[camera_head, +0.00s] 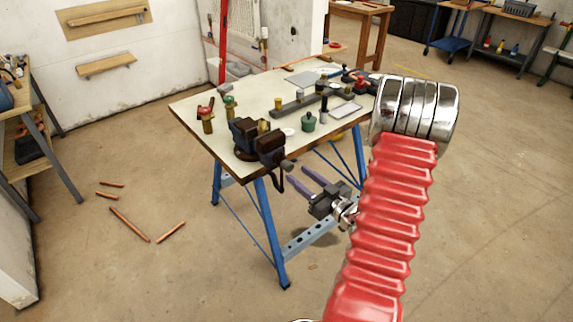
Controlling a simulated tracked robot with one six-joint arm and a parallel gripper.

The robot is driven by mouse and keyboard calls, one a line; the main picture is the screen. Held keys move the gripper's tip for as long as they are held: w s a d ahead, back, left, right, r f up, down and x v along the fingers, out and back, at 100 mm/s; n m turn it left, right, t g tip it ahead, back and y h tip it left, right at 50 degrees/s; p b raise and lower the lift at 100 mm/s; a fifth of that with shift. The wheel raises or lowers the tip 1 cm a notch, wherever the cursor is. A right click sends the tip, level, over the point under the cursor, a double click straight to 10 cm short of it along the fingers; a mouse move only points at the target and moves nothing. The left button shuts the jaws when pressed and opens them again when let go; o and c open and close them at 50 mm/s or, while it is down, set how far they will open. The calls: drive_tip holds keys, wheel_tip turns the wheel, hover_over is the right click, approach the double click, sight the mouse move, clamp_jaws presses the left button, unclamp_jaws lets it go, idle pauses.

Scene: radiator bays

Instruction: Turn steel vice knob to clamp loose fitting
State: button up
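A dark bench vice (255,140) sits at the near corner of the white-topped workbench (240,95). A small steel-coloured knob end (287,165) shows at its right front, with a dark handle hanging below. I cannot make out a fitting in the vice jaws at this size. My gripper (296,175) is just right of the vice, in front of the bench edge in the picture. Its two purple fingers are apart, with nothing seen between them, and point up and left toward the knob. I cannot tell whether they touch it.
Brass valves with red and green tops (207,120), a green pot (309,122) and a grey rail (300,102) are on the bench. Blue bench legs (270,230) stand close to my gripper. Copper pipes (130,225) lie on the floor at left. Floor at right is clear.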

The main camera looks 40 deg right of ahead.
sight(290, 169)
drive_tip(key=shift+w+a, duration=0.1)
drive_tip(key=shift+w, duration=2.2)
clamp_jaws()
